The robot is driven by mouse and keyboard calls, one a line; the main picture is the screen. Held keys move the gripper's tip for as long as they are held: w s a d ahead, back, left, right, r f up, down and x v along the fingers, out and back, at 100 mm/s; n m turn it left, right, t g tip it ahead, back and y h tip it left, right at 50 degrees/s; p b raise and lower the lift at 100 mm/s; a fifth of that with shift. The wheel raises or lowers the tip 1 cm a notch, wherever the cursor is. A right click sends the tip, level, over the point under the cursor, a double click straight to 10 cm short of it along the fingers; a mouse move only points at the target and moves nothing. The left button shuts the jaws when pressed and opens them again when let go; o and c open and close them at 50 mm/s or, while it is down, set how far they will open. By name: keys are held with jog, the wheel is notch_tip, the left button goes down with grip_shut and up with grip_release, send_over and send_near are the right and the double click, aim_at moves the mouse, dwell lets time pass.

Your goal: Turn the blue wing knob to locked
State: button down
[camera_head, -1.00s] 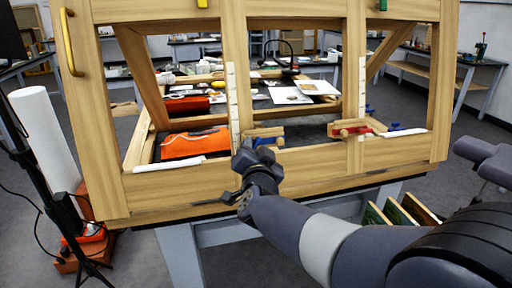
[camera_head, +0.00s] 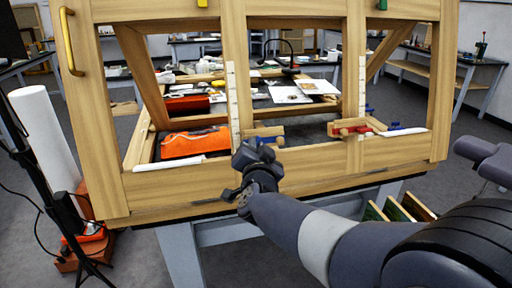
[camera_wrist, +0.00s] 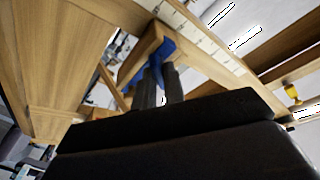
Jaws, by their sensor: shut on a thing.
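The blue wing knob (camera_head: 266,140) sits on a wooden block (camera_head: 262,132) at the lower middle of the wooden frame, beside a white scale strip. In the wrist view the blue knob (camera_wrist: 166,48) shows between and just beyond my two dark fingers. My gripper (camera_head: 252,151) is at the knob, and it also shows in the wrist view (camera_wrist: 160,85), shut on the knob. My fingers and wrist hide part of the knob. I cannot make out any locked mark or the exact angle of the wings.
A second wooden block with a red part (camera_head: 355,131) sits on the frame to the right. The frame's lower rail (camera_head: 300,165) runs just behind my wrist. An orange pouch (camera_head: 195,143) lies behind the frame. A black stand (camera_head: 50,170) is at the far left.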

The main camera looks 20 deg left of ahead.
jog(key=shift+m, duration=0.4)
jog(key=m+g+h+p, duration=0.1)
jog(key=m+p, duration=0.2)
jog(key=m, duration=0.2)
jog(key=m+g+h+p, duration=0.1)
jog(key=m+h+p, duration=0.1)
jog(key=m+p, duration=0.2)
jog(key=shift+a+r+m, duration=0.1)
jog(key=shift+r+m, duration=0.1)
jog(key=shift+m, duration=0.7)
jog(key=shift+p, duration=0.3)
jog(key=c, duration=1.5)
grip_release()
jog(key=shift+s, duration=0.1)
jog(key=v, duration=1)
jog(key=shift+s+r, duration=0.25)
jog(key=shift+s, duration=0.05)
jog(key=shift+w, duration=0.1)
